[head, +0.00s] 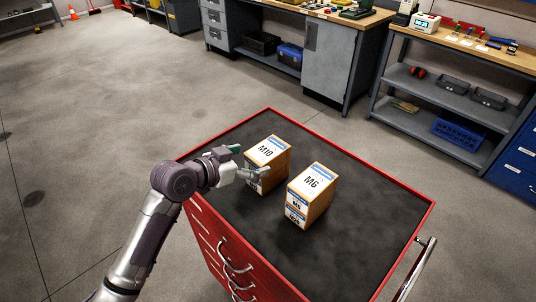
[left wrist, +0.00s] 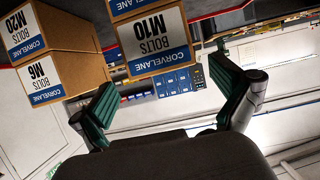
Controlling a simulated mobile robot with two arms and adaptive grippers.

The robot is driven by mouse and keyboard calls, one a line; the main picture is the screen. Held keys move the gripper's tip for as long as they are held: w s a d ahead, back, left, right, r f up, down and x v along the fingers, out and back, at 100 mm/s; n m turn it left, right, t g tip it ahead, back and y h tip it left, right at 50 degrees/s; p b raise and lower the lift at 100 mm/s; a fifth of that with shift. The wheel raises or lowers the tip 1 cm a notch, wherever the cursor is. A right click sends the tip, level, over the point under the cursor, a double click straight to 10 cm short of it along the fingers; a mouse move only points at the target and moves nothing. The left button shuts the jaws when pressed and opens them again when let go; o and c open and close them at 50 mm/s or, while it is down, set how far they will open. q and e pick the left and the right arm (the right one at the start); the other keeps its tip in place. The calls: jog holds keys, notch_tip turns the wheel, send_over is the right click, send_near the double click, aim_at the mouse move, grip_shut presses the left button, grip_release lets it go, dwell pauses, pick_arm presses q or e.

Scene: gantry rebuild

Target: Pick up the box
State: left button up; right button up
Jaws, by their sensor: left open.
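Two short stacks of tan cardboard boxes stand on the cabinet top in the head view. The left stack has the M10 box (head: 268,150) on top; the right has the M6 box (head: 314,181) over the M20 box (head: 295,217). My left gripper (head: 249,162) is open at the left side of the M10 stack. In the left wrist view, upside down, the M10 box (left wrist: 152,41) shows beyond and between the spread fingers (left wrist: 168,100), with part of another box at the top edge. Contact cannot be told. My right gripper is not in view.
The red cabinet (head: 393,236) has a dark top with free room around the stacks. A pull handle (head: 416,268) sticks out at its right. Workbenches (head: 334,55) and a shelf bench (head: 440,95) stand behind, across open floor.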

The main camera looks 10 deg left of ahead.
aim_at(264, 156)
pick_arm(q)
jog(key=shift+w+d+f, duration=0.2)
jog(key=shift+w+d, duration=0.1)
jog(key=shift+w, duration=0.1)
jog(key=p+x, duration=0.2)
jog(key=x, duration=0.2)
jog(key=shift+w+a+f, duration=0.1)
jog(key=shift+w+f, duration=0.05)
jog(key=shift+f, duration=0.05)
jog(key=shift+w+f, duration=0.2)
jog(key=shift+c, duration=1.7)
jog(key=shift+s, duration=0.1)
jog(key=c, duration=1.1)
jog(key=shift+c, duration=0.4)
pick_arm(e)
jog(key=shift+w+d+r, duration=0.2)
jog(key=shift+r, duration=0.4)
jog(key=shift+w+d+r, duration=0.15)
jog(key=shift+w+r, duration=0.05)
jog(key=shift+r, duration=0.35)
pick_arm(q)
jog(key=shift+r, duration=0.1)
